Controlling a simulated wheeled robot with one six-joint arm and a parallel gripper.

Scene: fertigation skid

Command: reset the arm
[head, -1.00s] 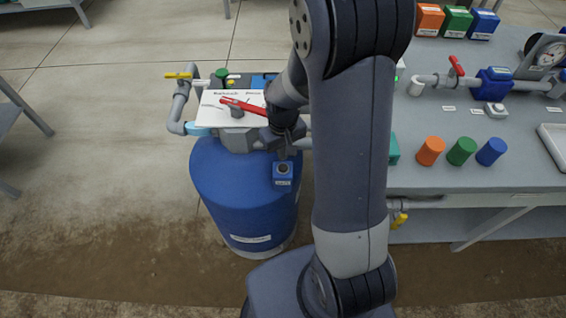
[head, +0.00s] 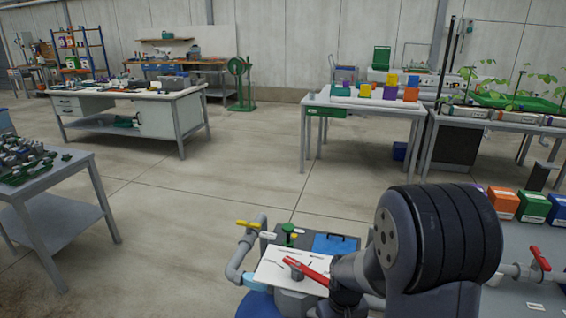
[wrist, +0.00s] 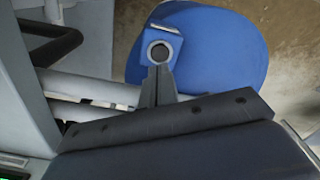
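My gripper (wrist: 157,72) is in the wrist view, its two narrow grey fingers close together with nothing visible between them. A small blue box (wrist: 147,35) with a dark round opening in a grey ring lies just beyond the fingertips. I cannot tell whether they touch it. Behind it is the blue drum (wrist: 235,50). In the head view my arm is at the lower right, bent over the skid, and hides the gripper.
A white panel (head: 272,262) with a red lever (head: 306,269) and a yellow-handled valve (head: 247,225) stand close to my arm. The grey bench (head: 520,240) at right carries coloured boxes and a red-handled valve (head: 540,258). Open floor (head: 200,225) lies to the left and beyond.

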